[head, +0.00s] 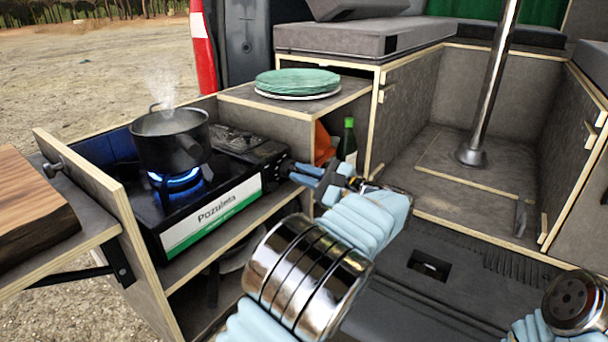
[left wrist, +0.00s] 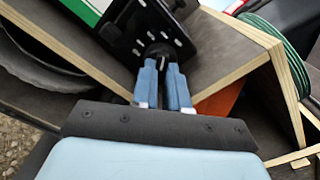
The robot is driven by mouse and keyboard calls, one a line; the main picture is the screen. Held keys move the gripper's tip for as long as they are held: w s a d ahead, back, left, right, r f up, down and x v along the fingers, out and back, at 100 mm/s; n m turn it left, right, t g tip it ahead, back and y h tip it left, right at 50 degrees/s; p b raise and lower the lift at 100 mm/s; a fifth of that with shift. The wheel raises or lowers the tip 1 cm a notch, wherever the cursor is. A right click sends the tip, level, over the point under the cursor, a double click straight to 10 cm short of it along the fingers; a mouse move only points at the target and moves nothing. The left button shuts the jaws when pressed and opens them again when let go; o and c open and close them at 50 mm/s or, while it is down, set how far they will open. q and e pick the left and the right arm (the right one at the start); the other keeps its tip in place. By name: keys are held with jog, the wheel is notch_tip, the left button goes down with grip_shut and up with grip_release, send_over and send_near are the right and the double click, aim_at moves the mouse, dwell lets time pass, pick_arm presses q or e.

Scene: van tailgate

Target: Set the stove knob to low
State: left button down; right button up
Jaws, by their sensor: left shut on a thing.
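The camping stove (head: 212,212), with a "Pozuleta" label, sits on the pull-out shelf at left in the head view. Its blue flame (head: 176,182) burns under a steaming dark pot (head: 168,143). The stove's control panel also shows in the left wrist view (left wrist: 133,38), with white marks around the dark knob (left wrist: 158,50). My left gripper (head: 300,172) reaches the panel at the stove's right end. Its blue fingers (left wrist: 162,66) are shut on the knob, which they partly hide. I cannot read the knob's setting. My right gripper is out of view.
Green plates (head: 297,81) are stacked on the cabinet behind the stove. A green bottle (head: 348,143) and an orange item (head: 324,143) stand close behind my left gripper. A wooden board (head: 30,207) lies at far left. A metal pole (head: 488,85) rises at right.

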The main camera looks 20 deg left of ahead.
pick_arm(q)
jog(key=shift+d+f, duration=0.1)
jog(key=c, duration=1.1)
grip_release()
jog(key=shift+c, duration=0.2)
jog(key=shift+d, duration=0.1)
jog(key=v, duration=1.3)
jog(key=shift+d+b, duration=0.25)
jog(key=shift+b, duration=0.15)
jog(key=shift+s, duration=0.15)
